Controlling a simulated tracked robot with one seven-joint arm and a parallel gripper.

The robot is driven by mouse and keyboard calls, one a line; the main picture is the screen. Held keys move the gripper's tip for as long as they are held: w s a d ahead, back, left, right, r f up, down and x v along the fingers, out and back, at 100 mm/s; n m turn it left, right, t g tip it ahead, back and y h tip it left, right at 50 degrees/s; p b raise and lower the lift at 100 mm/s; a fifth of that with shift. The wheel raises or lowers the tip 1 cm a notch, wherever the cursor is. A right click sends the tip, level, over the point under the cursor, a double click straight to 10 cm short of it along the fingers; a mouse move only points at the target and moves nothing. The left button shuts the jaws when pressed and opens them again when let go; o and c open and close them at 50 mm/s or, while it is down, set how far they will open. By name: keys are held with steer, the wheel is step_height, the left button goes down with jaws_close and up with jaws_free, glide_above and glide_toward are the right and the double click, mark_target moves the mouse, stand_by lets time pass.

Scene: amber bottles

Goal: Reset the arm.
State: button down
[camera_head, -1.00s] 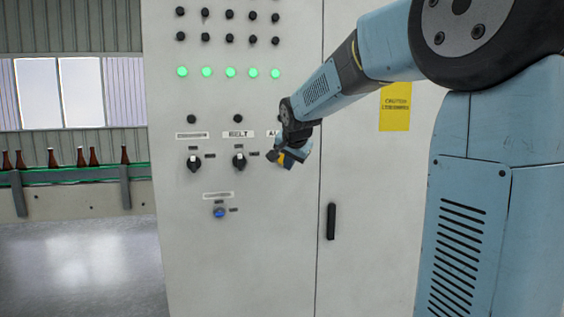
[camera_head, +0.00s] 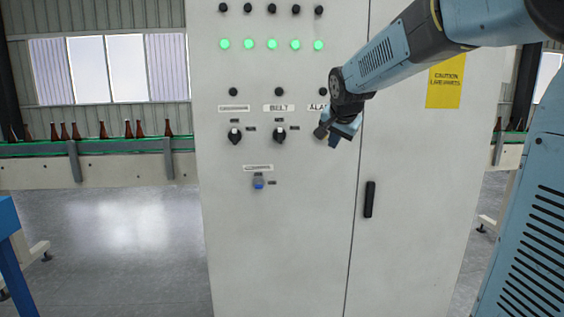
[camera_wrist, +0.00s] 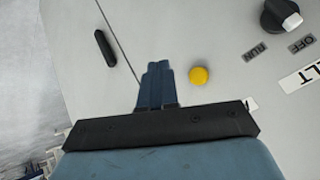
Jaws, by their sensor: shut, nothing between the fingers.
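My gripper (camera_head: 338,133) is small in the head view, in front of the grey control cabinet just below the partly covered "ALA" label (camera_head: 318,107). In the wrist view my gripper's dark blue fingers (camera_wrist: 157,68) are together, with nothing between them. A round yellow button (camera_wrist: 198,76) on the cabinet shows right beside the fingertips in the wrist view, apart from them in the picture. My gripper hides most of that spot in the head view. My arm reaches in from the upper right, bent downward at the wrist.
The cabinet (camera_head: 280,240) has a row of lit green lamps (camera_head: 271,44), two black knobs (camera_head: 234,136) (camera_head: 279,134), a blue switch (camera_head: 258,184) and a door handle (camera_head: 370,199). Amber bottles (camera_head: 128,129) stand on a conveyor (camera_head: 110,148) behind, left. A blue frame (camera_head: 8,215) stands lower left.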

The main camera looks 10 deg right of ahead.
steer(key=s+f+n+g, duration=0.1)
steer(key=s+f+n, duration=0.1)
steer(key=s, duration=0.8)
steer(key=s+f+n+g, duration=0.1)
steer(key=s+f+n, duration=0.2)
steer(key=s, duration=0.8)
steer(key=s+f+n+g, duration=0.1)
steer(key=s+f+n, duration=0.2)
steer(key=s, duration=0.8)
steer(key=shift+s+f+y, duration=0.15)
steer(key=shift+f+y, duration=0.25)
steer(key=shift+f, duration=0.5)
steer(key=c, duration=1.8)
jaws_free()
steer(key=shift+a, duration=0.1)
